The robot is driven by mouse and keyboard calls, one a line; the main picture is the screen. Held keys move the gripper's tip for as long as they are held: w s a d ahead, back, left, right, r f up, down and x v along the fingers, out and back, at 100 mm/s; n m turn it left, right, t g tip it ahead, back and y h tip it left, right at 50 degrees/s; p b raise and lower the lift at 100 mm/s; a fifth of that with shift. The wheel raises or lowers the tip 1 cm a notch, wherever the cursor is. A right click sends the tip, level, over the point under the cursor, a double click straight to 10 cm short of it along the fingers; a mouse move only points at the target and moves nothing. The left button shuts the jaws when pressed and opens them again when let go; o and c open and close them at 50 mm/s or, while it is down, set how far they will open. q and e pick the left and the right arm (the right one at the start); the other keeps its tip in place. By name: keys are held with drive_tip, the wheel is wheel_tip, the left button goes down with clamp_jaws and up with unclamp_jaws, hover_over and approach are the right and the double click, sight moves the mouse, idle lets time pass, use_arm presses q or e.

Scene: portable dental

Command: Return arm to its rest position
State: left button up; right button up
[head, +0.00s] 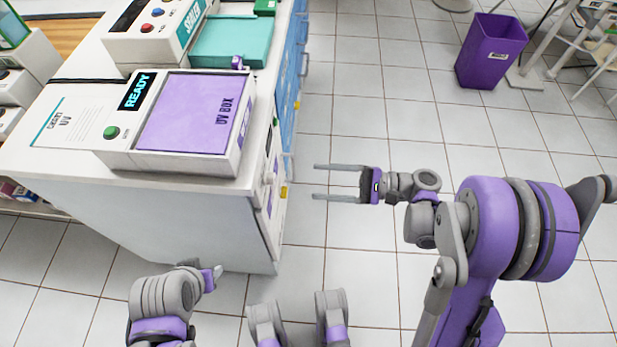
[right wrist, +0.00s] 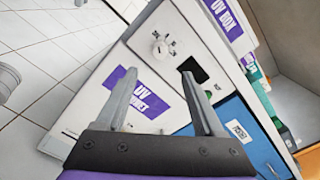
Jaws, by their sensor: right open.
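My right gripper (head: 316,181) is open and empty in the head view. Its two grey fingers point left toward the side of the cabinet, above the tiled floor. My left gripper (head: 214,275) shows small at the lower left of the head view, in front of the cabinet's near side. Its fingers are too small to tell open from shut.
A UV box (head: 190,112) with a purple lid and a "READY" display sits on the white cabinet top (head: 50,150). A sealer (head: 155,30) stands behind it. A purple bin (head: 490,52) stands on the floor at the upper right. The tiled floor between is clear.

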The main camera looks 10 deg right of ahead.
drive_tip(key=shift+d, duration=0.2)
idle(0.4)
drive_tip(key=s+a+f+n+g+h, duration=0.2)
drive_tip(key=s+a+f+n+h, duration=0.2)
drive_tip(key=s+h, duration=0.3)
drive_tip(key=s+d+f+n+t+h, duration=0.1)
drive_tip(key=s+d+n+t+h, duration=0.1)
drive_tip(key=s+d+n+h, duration=0.7)
use_arm(q)
wheel_tip(320, 180, up, 23)
drive_tip(key=w+t+p, duration=0.1)
drive_tip(key=p, duration=1.8)
drive_tip(key=shift+w+f+p, duration=0.15)
drive_tip(key=shift+w+p, duration=0.15)
drive_tip(key=shift+p, duration=0.1)
use_arm(e)
drive_tip(key=w+d+r+h, duration=0.1)
drive_tip(key=w+r, duration=0.2)
drive_tip(key=r, duration=1.9)
drive_tip(key=shift+w+d+r+t, duration=0.15)
drive_tip(key=shift+r+t, duration=0.1)
drive_tip(key=shift+t, duration=0.15)
